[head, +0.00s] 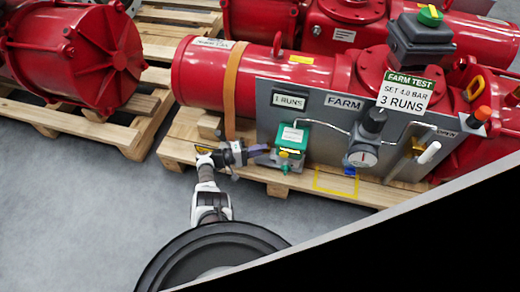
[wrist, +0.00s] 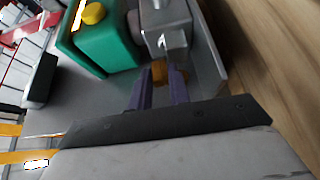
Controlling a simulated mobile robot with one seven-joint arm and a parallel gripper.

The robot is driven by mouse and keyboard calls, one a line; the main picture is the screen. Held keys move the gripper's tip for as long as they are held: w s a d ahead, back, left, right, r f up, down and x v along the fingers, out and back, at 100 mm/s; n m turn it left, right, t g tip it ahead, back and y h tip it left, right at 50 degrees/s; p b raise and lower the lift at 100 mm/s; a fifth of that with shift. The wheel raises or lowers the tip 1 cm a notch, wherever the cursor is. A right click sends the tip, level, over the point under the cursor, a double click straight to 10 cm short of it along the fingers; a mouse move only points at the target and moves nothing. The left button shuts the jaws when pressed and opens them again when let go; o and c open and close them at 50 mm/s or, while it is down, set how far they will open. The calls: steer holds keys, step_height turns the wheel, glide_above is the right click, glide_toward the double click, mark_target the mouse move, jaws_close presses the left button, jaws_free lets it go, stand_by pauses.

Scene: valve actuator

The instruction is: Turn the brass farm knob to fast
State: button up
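The brass knob (wrist: 160,72) sits on the side of a grey metal block (wrist: 168,32), beside a green box (wrist: 105,38) with a yellow button, in the wrist view. My gripper (wrist: 161,76) has its two purple fingers a narrow gap apart, with the knob between or just beyond the tips. I cannot tell whether they press on it. In the head view my gripper (head: 268,151) reaches in from the left of the green box (head: 292,137). The knob is not clearly made out there, and its setting marks cannot be read.
A grey panel (head: 343,101) carries labels, tubing and a round gauge (head: 363,156). A white-handled lever (head: 428,153) stands at its right. Red actuators lie on wooden pallets (head: 170,150) around it. The grey floor (head: 80,200) at the left is clear.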

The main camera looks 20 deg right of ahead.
steer(key=shift+r, duration=0.15)
jaws_close()
steer(key=shift+r+p, duration=0.15)
steer(key=shift+p, duration=0.2)
steer(key=shift+s+r+n+t+p, duration=0.1)
steer(key=shift+r+n+t+p, duration=0.1)
steer(key=shift+n+t+p, duration=0.5)
steer(key=t+p, duration=0.2)
steer(key=shift+s+r+n+p, duration=0.1)
steer(key=shift+s+n+p, duration=0.05)
steer(key=shift+n+p, duration=0.25)
steer(key=n+t+p, duration=0.1)
steer(key=t+p, duration=0.1)
steer(key=n+t+y+p, duration=0.1)
steer(key=t, duration=0.1)
steer(key=shift+s+d+n+p, duration=0.1)
steer(key=shift+s+n+p, duration=0.15)
steer(key=shift+n+p, duration=0.05)
steer(key=shift+f+n+t+p, duration=0.2)
steer(key=shift+n+t+p, duration=0.35)
steer(key=shift+t, duration=0.25)
steer(key=shift+f+t+y, duration=0.1)
steer(key=shift+t+y, duration=0.2)
